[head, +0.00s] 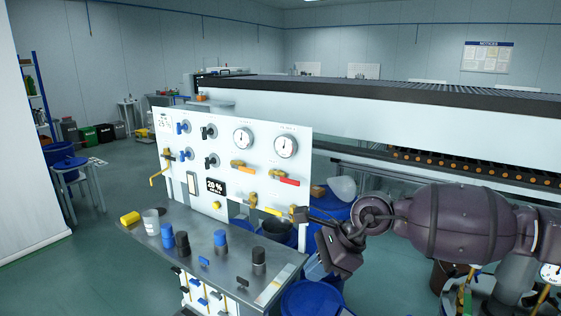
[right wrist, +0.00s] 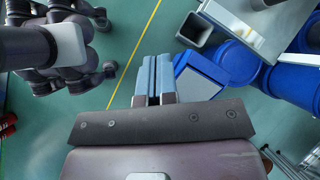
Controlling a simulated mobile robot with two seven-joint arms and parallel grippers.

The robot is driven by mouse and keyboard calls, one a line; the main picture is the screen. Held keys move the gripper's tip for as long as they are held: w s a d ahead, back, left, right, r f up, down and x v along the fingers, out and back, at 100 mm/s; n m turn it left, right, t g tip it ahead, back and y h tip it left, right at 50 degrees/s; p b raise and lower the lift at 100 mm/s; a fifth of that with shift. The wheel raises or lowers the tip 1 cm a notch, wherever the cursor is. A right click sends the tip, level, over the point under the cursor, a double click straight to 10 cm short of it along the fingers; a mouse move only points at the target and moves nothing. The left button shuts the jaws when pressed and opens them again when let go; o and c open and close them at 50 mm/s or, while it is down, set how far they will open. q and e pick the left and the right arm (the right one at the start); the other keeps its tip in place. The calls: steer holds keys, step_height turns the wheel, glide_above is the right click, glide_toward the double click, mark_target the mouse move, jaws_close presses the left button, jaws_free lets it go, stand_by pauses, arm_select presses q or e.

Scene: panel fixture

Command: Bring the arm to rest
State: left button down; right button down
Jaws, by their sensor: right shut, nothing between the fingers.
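My right arm comes in from the right in the head view. My right gripper (head: 316,268) is just right of the panel fixture's bench, in front of the blue drums. Its fingers point down. In the right wrist view its fingers (right wrist: 153,76) lie side by side, shut with nothing between them, above the green floor. The white panel (head: 222,140) carries gauges, valves, levers and a display reading 20 %. My left gripper does not show.
A blue drum (head: 310,300) stands low beside the bench. A long conveyor-like machine (head: 420,115) runs behind. Open floor lies at left.

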steer(key=s+a+r+m+t+y, duration=0.2)
steer(key=a+r+m+t+y, duration=0.2)
steer(key=a+r+m+y, duration=0.85)
steer(key=w+d+f+m+t+h, duration=0.1)
steer(key=d+f+m+t+h, duration=0.65)
steer(key=m, duration=0.75)
steer(key=w+d+f+m+t+h, duration=0.1)
steer(key=d+f+m+t+h, duration=0.35)
steer(key=d+f+m, duration=0.85)
steer(key=s+d+f+m+g+h, duration=0.1)
steer(key=s+d+f+m+h, duration=0.4)
steer(key=f+m, duration=0.35)
steer(key=s+d+f+m+g+h, duration=0.1)
steer(key=s+d+f+m+g, duration=0.1)
steer(key=s+d+f, duration=0.2)
steer(key=s+d+f+m+g+h, duration=0.2)
steer(key=s+f, duration=0.7)
steer(key=s, duration=0.8)
steer(key=shift+d+f+m, duration=0.35)
steer(key=shift+d+m, duration=0.45)
steer(key=shift+d, duration=0.05)
